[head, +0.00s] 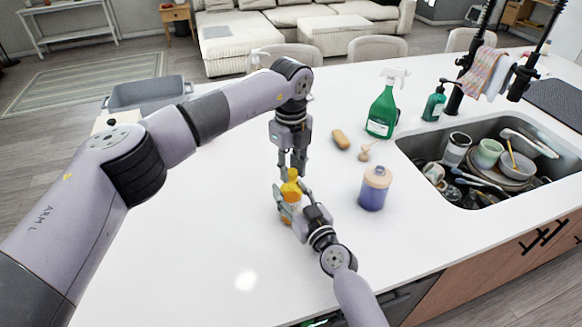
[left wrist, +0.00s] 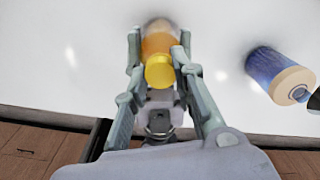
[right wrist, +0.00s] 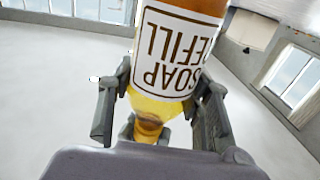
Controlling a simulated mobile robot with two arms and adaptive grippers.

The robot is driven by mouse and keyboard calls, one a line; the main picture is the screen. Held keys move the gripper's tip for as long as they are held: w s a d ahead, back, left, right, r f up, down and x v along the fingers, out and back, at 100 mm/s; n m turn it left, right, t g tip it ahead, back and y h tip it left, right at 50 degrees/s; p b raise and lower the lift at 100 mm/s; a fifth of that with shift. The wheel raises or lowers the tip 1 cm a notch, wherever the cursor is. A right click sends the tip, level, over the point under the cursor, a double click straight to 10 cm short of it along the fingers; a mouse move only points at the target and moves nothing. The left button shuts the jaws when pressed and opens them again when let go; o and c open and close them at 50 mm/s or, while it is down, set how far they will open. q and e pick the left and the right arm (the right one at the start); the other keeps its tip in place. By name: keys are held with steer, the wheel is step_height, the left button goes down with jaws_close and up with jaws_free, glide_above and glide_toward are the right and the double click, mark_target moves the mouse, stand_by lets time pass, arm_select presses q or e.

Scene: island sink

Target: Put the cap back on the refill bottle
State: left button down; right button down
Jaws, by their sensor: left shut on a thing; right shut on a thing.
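The yellow cap (head: 290,187) is at the top of the amber refill bottle (head: 288,214); I cannot tell whether it is seated on the neck. My left gripper (head: 291,172) comes down from above and is shut on the cap, which also shows in the left wrist view (left wrist: 159,72) with the orange bottle (left wrist: 158,44) beyond it. My right gripper (head: 293,204) comes from the lower right and is shut on the bottle. In the right wrist view the bottle (right wrist: 178,55) shows an upside-down "SOAP REFILL" label between the fingers, hiding its far side.
A blue jar with a tan lid (head: 374,188) stands right of the bottle. A green spray bottle (head: 383,108), a sponge (head: 341,139) and a wooden brush (head: 366,151) are behind. The dish-filled sink (head: 549,187) is at right. The counter (head: 205,225) is clear at left.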

arm_select(q)
steer(key=m, duration=0.6)
steer(key=shift+m, duration=0.3)
steer(key=m, duration=0.3)
steer(key=shift+m, duration=0.3)
steer(key=m, duration=0.3)
steer(key=shift+m, duration=0.4)
steer(key=m, duration=1.4)
steer(key=c, duration=1.3)
jaws_free()
